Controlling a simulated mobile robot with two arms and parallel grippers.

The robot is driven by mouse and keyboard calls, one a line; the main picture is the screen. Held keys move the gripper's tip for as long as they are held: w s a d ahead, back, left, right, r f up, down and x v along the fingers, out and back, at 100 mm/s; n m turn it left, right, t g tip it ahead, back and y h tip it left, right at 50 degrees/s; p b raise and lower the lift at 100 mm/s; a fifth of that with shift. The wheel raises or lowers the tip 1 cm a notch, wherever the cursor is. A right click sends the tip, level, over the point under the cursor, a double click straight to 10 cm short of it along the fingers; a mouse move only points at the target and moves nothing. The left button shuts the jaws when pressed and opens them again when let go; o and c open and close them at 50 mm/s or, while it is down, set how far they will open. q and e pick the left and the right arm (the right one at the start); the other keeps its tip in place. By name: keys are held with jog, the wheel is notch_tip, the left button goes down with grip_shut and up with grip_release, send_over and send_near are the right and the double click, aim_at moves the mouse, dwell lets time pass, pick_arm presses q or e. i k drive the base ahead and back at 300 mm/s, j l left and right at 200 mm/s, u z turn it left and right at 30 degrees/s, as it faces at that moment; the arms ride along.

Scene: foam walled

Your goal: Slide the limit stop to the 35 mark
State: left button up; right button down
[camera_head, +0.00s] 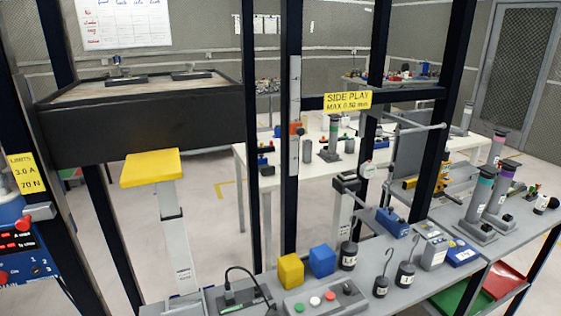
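A pale vertical scale strip (294,90) is fixed to a dark upright post near the middle of the view. A small red-orange block (297,128) sits at the strip, a little below its mid-height; it looks like the limit stop, but I cannot be sure. The marks on the strip are too small to read, so I cannot tell at which mark the block stands. Neither of my grippers is in view, and nothing is seen touching the block.
A front bench carries a yellow cube (290,270), a blue cube (322,260), a button box (325,299) and hooked weights (405,275). A yellow-topped stand (151,168) is at left. Dark frame posts cross the view.

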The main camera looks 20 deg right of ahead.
aim_at(296, 127)
jog(key=k+l+z, duration=0.15)
jog(key=k+z, duration=0.3)
jog(key=k, duration=0.65)
